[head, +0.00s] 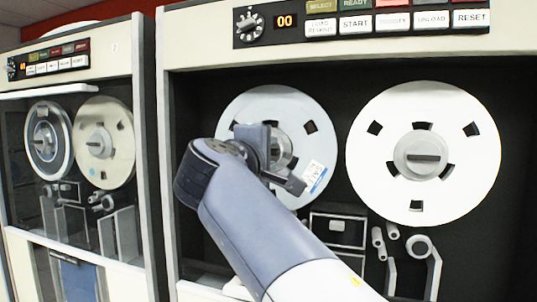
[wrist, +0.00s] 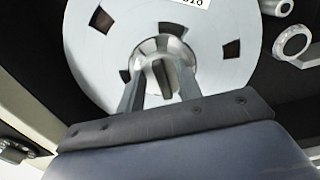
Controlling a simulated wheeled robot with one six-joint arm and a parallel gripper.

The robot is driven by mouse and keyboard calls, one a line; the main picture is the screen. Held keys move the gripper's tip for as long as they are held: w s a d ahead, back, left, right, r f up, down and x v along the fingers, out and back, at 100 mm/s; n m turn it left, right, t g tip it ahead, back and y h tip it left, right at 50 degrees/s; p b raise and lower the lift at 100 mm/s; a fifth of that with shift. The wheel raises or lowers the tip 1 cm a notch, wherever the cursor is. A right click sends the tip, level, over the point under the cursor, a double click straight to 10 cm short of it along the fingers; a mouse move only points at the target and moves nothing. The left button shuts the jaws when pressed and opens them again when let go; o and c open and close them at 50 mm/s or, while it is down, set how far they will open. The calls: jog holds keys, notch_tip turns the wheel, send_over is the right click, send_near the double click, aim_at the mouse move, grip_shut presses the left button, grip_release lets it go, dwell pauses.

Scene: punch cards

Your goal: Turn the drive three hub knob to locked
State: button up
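A large pale reel (head: 240,110) with a white label sits on the left side of the near tape drive. Its round metal hub knob (wrist: 152,45) shows in the wrist view, with a raised grip bar (wrist: 163,76) across its face. My gripper (wrist: 160,82) is in front of this hub. Its two fingers are apart, one on each side of the grip bar, with dark gaps visible between; I cannot tell whether they touch the hub. In the head view my gripper (head: 277,150) hides most of the hub. No locked marking is legible.
A second white reel (head: 465,130) with a horizontal hub bar (head: 422,157) is on the right. Rollers (head: 379,243) and guides lie below the reels. A button panel (head: 385,22) runs above. Another drive (head: 75,120) with two reels stands at the left.

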jog(key=b+v, duration=0.1)
jog(key=v, duration=0.9)
jog(key=shift+s+b, duration=0.35)
jog(key=shift+s, duration=0.05)
jog(key=shift+a, duration=0.1)
jog(key=p+x, duration=0.2)
jog(key=x, duration=0.8)
jog(key=shift+w, duration=0.4)
